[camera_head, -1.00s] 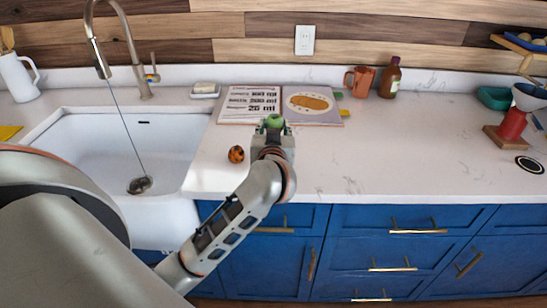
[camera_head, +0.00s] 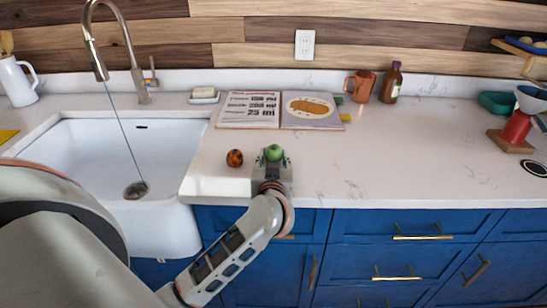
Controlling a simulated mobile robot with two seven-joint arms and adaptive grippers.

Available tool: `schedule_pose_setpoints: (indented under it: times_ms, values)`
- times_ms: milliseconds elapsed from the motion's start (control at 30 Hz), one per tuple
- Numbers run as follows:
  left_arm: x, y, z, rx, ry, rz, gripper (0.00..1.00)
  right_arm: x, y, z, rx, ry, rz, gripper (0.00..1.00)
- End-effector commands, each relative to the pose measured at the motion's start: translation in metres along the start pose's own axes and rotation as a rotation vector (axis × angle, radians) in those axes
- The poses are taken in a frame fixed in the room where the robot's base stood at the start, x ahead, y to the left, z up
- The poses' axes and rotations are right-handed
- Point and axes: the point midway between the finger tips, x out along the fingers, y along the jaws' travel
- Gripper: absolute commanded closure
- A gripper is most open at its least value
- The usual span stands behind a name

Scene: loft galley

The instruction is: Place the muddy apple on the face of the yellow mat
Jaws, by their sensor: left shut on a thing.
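A round orange-brown fruit with dark patches (camera_head: 234,158), which looks like the muddy apple, rests on the white counter close to the sink's right edge. My left gripper (camera_head: 274,158) is just right of it, apart from it. A flat yellow thing (camera_head: 7,134), perhaps the yellow mat, shows only in part at the left picture edge, left of the sink. My right gripper is not in view.
The white sink (camera_head: 90,150) with its tall faucet (camera_head: 138,60) lies left of the fruit. An open recipe book (camera_head: 280,111) lies behind the gripper. A copper mug (camera_head: 360,85) and brown bottle (camera_head: 391,84) stand at the back. The counter right of the gripper is clear.

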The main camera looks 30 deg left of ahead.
Motion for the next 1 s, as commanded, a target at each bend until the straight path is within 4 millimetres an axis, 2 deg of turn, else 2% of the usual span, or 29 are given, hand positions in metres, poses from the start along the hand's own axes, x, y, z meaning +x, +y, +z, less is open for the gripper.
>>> schedule_pose_setpoints:
  times_ms: [200, 233, 300, 733, 867, 1000]
  values:
    - [0.001, 0.0, 0.004, 0.002, 0.0, -0.001, 0.87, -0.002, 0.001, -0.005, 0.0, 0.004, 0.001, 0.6]
    - [0.001, 0.0, 0.005, 0.002, 0.0, -0.001, 0.6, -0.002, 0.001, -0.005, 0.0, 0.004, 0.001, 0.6]
    - [0.001, 0.0, 0.005, 0.001, -0.001, -0.001, 0.48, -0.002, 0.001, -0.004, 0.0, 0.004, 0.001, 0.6]
    - [-0.002, 0.001, 0.002, -0.002, -0.005, 0.003, 0.48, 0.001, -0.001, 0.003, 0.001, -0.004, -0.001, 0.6]
    - [-0.024, 0.001, 0.001, 0.0, -0.004, 0.003, 0.48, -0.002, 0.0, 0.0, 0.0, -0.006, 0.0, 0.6]
    - [-0.054, 0.001, 0.0, -0.001, -0.003, 0.003, 0.48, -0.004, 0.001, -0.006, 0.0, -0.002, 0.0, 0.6]
